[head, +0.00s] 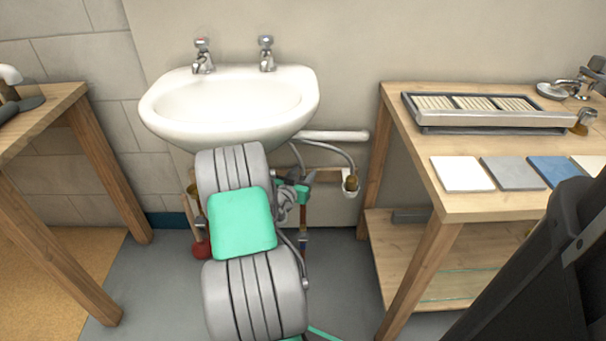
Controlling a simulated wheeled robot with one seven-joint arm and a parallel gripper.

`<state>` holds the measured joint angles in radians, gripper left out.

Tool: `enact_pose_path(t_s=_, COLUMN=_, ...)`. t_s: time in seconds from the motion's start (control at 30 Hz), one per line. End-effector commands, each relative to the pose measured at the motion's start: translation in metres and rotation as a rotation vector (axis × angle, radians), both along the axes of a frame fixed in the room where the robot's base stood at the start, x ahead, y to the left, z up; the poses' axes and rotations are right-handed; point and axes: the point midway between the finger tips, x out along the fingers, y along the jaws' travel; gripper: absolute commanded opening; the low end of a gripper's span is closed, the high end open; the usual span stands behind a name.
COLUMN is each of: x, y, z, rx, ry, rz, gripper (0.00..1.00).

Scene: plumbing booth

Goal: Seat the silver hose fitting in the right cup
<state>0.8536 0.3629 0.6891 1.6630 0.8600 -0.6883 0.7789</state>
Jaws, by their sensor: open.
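My gripper (300,189) is under the right side of the basin, partly hidden behind my own grey and green arm. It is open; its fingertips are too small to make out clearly. The right cup (350,193) is a small white holder at the right end of a rail, to the right of my gripper. A brass-coloured piece stands in its top, and a grey hose curves down towards it. Another grey hose (289,246) hangs below my gripper, with what looks like a silver end (305,283) low down. I cannot tell for sure that this is the silver fitting.
The white basin (230,105) overhangs the work area. A white waste pipe (333,136) runs right to the wall. A wooden bench (450,210) with tiles and a tray stands at right, another table (60,110) at left. A red ball-shaped thing (201,250) is low at left.

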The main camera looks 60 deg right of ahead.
Motion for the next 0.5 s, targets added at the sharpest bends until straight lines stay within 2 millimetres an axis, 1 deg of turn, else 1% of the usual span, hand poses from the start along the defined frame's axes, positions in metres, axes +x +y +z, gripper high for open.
enact_pose_path(t_s=0.17, x=0.000, y=0.004, z=0.001, rx=0.002, ry=0.000, rz=0.001, gripper=0.43)
enact_pose_path(t_s=0.27, x=0.000, y=0.019, z=0.005, rx=0.003, ry=0.002, rz=0.002, gripper=0.43)
enact_pose_path(t_s=0.4, x=-0.002, y=0.048, z=0.011, rx=0.002, ry=0.002, rz=0.005, gripper=0.43)
enact_pose_path(t_s=0.5, x=-0.004, y=0.065, z=0.014, rx=0.003, ry=0.002, rz=0.003, gripper=0.43)
